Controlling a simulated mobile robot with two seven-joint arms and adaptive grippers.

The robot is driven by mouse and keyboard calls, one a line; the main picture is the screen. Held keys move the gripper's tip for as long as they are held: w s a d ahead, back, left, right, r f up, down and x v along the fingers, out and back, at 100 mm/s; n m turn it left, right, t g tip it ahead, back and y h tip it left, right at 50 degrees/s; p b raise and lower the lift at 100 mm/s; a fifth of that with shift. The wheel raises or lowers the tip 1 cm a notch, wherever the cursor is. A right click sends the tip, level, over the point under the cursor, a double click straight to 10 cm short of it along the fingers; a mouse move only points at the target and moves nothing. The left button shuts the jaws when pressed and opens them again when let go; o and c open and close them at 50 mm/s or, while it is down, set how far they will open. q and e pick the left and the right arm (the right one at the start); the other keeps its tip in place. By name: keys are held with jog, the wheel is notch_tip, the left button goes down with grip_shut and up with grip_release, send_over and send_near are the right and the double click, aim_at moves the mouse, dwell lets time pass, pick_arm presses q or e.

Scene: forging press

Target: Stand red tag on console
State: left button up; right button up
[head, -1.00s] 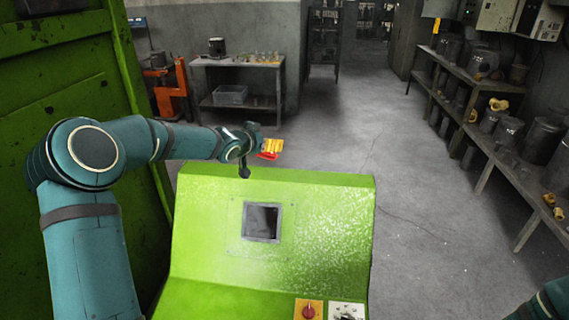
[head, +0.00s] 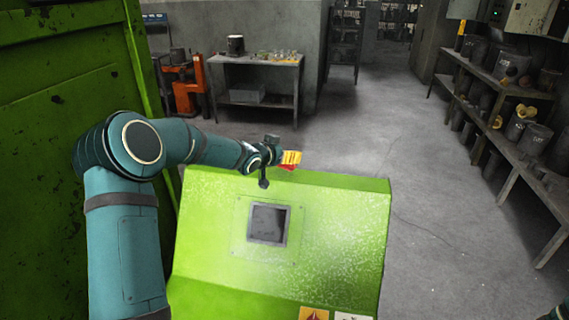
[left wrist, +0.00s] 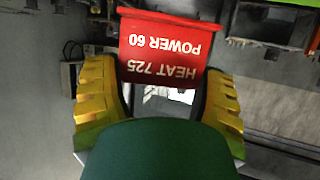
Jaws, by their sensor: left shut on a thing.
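The red tag (left wrist: 163,48) is held between the yellow fingers of my left gripper (left wrist: 160,95) in the left wrist view. Its white lettering, "HEAT 725 POWER 60", appears upside down there. In the head view my left gripper (head: 289,158) is at the far top edge of the green console (head: 330,220), with a sliver of the red tag (head: 287,168) showing just below its yellow fingers. I cannot tell whether the tag touches the console. My right gripper is not in view.
The console's sloped face has a dark square screen (head: 268,223) and controls (head: 314,314) at its lower edge. A large green machine wall (head: 60,130) stands at the left. A worktable (head: 255,60) stands behind, and shelves with pots (head: 515,90) line the right. The floor between is clear.

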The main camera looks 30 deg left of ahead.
aim_at(284, 165)
pick_arm(q)
notch_tip(284, 165, down, 3)
jog(key=shift+w+f, duration=0.1)
jog(key=o, duration=0.5)
jog(key=shift+b, duration=0.35)
jog(key=o, duration=0.4)
